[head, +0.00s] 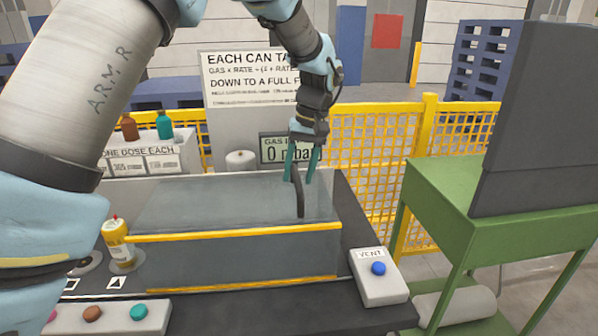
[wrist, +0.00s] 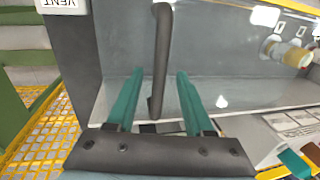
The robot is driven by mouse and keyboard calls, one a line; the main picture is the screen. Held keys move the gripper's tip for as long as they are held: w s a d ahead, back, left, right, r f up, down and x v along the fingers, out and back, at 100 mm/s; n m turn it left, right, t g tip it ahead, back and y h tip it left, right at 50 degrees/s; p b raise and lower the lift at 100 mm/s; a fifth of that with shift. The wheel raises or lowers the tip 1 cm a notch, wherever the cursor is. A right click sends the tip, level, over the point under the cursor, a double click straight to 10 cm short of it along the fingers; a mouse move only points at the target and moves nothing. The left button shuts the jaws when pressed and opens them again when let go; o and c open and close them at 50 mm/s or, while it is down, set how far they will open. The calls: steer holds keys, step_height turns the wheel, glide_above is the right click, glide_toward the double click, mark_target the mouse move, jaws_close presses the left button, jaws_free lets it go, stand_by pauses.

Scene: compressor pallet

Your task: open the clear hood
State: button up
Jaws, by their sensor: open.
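The clear hood (head: 240,255) is a see-through box with yellow edge strips, sitting down on the dark bench. Its dark bar handle (head: 299,198) stands near the right end of its top; it also shows in the wrist view (wrist: 162,50). My gripper (head: 299,180) points down at the handle with its teal fingers open. In the wrist view, the handle runs between the two fingers of my gripper (wrist: 160,73), with a gap on either side. I cannot tell any contact with the handle.
A VENT box (head: 380,278) with a blue button stands right of the hood. A yellow-capped jar (head: 118,245) stands at its left end. A gauge display (head: 285,149) reading 0 is behind. A green table (head: 450,205) is at right; a yellow mesh fence (head: 375,160) runs behind.

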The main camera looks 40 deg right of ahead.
step_height(320, 180, up, 11)
steer(key=s+d+b, duration=0.1)
steer(key=b, duration=0.1)
steer(key=shift+d+f, duration=0.2)
steer(key=shift+d, duration=0.2)
stand_by(0.3)
steer(key=w+a+f+n+h, duration=0.1)
steer(key=w+a+f, duration=0.1)
steer(key=w+a, duration=0.45)
steer(key=w+a+f, duration=0.2)
steer(key=w+a, duration=0.1)
steer(key=a, duration=0.6)
steer(key=a+f, duration=0.2)
steer(key=a, duration=0.4)
steer(key=a+f+n, duration=0.1)
steer(key=a+f, duration=0.1)
steer(key=a, duration=0.5)
steer(key=a+f+n+h, duration=0.1)
steer(key=a+f, duration=0.1)
steer(key=a, duration=0.5)
steer(key=shift+s+a+f, duration=0.2)
steer(key=shift+s+f, duration=0.1)
steer(key=shift+s, duration=0.1)
steer(key=s+a+f+n, duration=0.1)
steer(key=s+a+f, duration=0.2)
steer(key=s+a, duration=0.3)
steer(key=a, duration=0.4)
steer(key=shift+s+a+f+n+t, duration=0.2)
steer(key=shift+s+f+n+t, duration=0.1)
steer(key=shift+f, duration=0.05)
